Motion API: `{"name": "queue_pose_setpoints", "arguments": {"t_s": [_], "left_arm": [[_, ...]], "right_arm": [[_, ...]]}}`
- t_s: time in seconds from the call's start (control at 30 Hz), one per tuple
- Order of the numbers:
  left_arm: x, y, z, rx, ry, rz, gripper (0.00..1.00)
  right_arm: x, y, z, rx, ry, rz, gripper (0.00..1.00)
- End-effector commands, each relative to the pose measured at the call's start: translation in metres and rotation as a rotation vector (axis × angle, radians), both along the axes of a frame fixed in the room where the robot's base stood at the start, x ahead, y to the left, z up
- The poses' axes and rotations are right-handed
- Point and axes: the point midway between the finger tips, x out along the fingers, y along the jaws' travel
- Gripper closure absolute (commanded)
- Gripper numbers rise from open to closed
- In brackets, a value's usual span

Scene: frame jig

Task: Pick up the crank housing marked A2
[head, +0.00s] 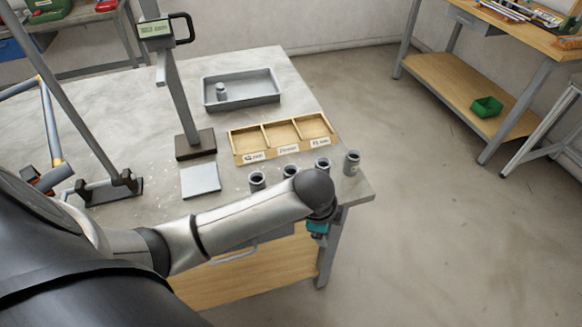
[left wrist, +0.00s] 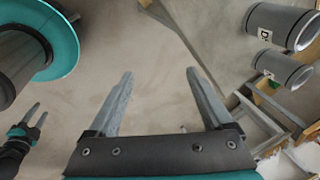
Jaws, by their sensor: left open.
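Several grey cylindrical housings stand near the table's front edge: one at the left (head: 257,181), one partly behind my arm (head: 290,171), one beside my wrist (head: 322,165) and one at the right (head: 352,163). No A2 mark is legible. My left gripper (left wrist: 160,100) is open and empty over the floor in the left wrist view. In the head view it is mostly hidden below my wrist, off the table's front edge. Two housings show at that view's upper right, a larger one (left wrist: 283,24) with a partly legible label starting with D, and a smaller one (left wrist: 282,66). My right gripper (left wrist: 35,117) shows small, fingers apart.
A wooden three-compartment tray (head: 283,136) with size labels lies behind the housings. A grey bin (head: 241,88) behind it holds a small grey part (head: 221,91). A height gauge (head: 195,143) and a pale plate (head: 200,180) stand left. Open floor lies to the right.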

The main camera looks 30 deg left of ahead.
Motion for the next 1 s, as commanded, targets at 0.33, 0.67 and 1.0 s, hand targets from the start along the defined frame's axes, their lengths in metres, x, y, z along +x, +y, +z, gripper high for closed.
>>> {"name": "queue_pose_setpoints", "arguments": {"t_s": [0.33,0.67,1.0], "left_arm": [[0.033,0.061,0.126,0.443,0.069,-0.645,0.16],[0.03,0.096,0.161,0.599,0.172,-0.85,0.16],[0.046,0.116,0.098,0.598,0.175,-0.85,0.16]], "right_arm": [[-0.004,0.008,0.024,0.01,0.006,0.0,0.5],[-0.005,0.007,0.029,0.009,0.009,0.001,0.5],[-0.005,0.005,0.012,0.006,0.01,0.002,0.5]]}}
